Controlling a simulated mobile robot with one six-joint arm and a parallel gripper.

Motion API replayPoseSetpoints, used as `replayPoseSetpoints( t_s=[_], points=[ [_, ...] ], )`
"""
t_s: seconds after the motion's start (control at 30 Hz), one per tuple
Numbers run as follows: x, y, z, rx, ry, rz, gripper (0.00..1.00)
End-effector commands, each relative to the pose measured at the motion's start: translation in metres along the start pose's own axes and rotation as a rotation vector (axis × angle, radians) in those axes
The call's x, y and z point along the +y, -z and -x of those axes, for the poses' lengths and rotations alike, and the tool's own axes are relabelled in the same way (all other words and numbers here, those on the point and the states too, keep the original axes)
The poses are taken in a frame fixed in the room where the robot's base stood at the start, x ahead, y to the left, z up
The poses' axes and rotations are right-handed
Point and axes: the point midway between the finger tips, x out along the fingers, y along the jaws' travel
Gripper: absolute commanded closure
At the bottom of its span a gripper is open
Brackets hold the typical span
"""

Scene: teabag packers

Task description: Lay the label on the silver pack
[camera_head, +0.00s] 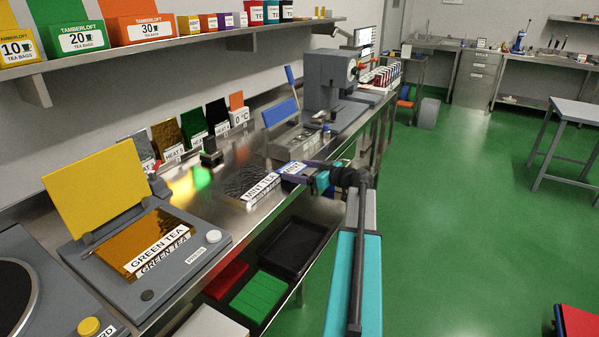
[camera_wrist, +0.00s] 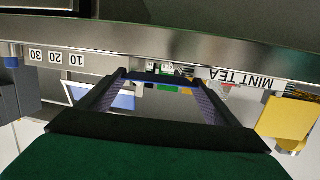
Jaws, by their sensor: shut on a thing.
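The silver pack (camera_head: 235,175) lies on the steel bench as a dark, crumpled, shiny sheet. A white strip printed MINT TEA (camera_head: 262,190) shows at its front edge. It also shows in the wrist view (camera_wrist: 240,76), upside down. My gripper (camera_head: 303,172) is at the right of the pack, near the bench's front edge. It is shut on a small blue and white label (camera_head: 292,168), whose lettering is partly hidden. In the wrist view only a thin blue edge (camera_wrist: 152,78) shows between the fingertips. I cannot tell its exact height above the bench.
At left is an open sealer (camera_head: 75,250) with a yellow lid and a gold pack marked GREEN TEA (camera_head: 155,250). A grey machine with a blue plate (camera_head: 281,112) stands behind my gripper. A black tray (camera_head: 300,247) and green block (camera_head: 259,296) sit in front, lower down.

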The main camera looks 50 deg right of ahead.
Motion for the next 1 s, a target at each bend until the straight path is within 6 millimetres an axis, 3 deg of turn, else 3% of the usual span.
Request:
replayPoseSetpoints(
  t_s=[0.2,0.23,0.33,1.0],
  points=[
    [0.0,-0.001,0.0,0.0,0.0,0.0,0.36],
    [0.0,-0.001,0.0,0.0,0.0,0.0,0.14],
    [0.0,-0.001,0.0,0.0,0.0,0.0,0.0],
    [0.0,0.009,0.002,0.0,0.0,0.0,0.0]
  ],
)
